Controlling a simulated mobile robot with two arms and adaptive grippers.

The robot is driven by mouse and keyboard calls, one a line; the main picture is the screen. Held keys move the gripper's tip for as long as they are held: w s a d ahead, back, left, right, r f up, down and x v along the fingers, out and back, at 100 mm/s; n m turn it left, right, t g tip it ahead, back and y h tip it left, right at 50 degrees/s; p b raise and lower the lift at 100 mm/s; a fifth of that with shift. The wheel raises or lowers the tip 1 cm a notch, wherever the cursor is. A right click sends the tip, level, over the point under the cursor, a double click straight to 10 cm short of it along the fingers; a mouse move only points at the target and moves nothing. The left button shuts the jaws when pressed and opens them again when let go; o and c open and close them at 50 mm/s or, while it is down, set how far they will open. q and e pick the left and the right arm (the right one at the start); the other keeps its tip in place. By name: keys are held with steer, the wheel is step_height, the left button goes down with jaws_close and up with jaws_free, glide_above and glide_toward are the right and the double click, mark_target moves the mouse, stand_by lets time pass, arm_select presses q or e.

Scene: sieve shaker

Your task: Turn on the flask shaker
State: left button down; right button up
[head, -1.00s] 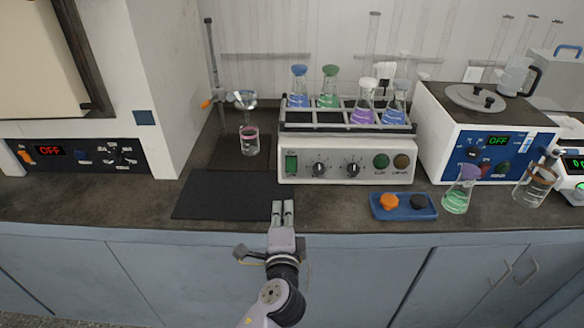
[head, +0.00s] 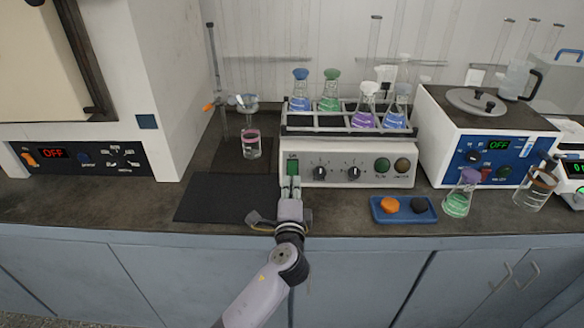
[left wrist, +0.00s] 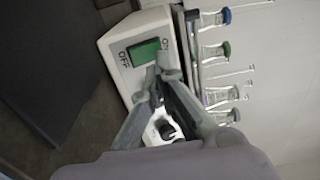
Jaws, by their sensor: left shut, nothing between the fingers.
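The flask shaker (head: 335,176) is a white box with a rack of stoppered flasks holding blue, green and purple liquid on top. Its green rocker switch (head: 292,167) is at the left end of the front panel. In the left wrist view the switch (left wrist: 144,52) shows with ON and OFF printed at its two ends. My left gripper (head: 291,186) is shut and empty, its fingertips right at or just below the switch. In the left wrist view the fingertips (left wrist: 160,78) lie close to the switch's ON end; contact cannot be told. My right gripper is not in view.
A black mat (head: 225,199) lies left of the shaker. A blue tray (head: 404,218) with orange and black stoppers sits in front at right. A green flask (head: 457,205) and a blue-fronted device (head: 470,150) stand further right. A beaker (head: 251,147) stands behind the mat.

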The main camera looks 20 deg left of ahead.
mark_target(292, 163)
arm_select(q)
steer(key=x, duration=0.4)
steer(key=shift+w+a+r, duration=0.1)
steer(key=shift+w, duration=0.3)
steer(key=shift+x, duration=0.75)
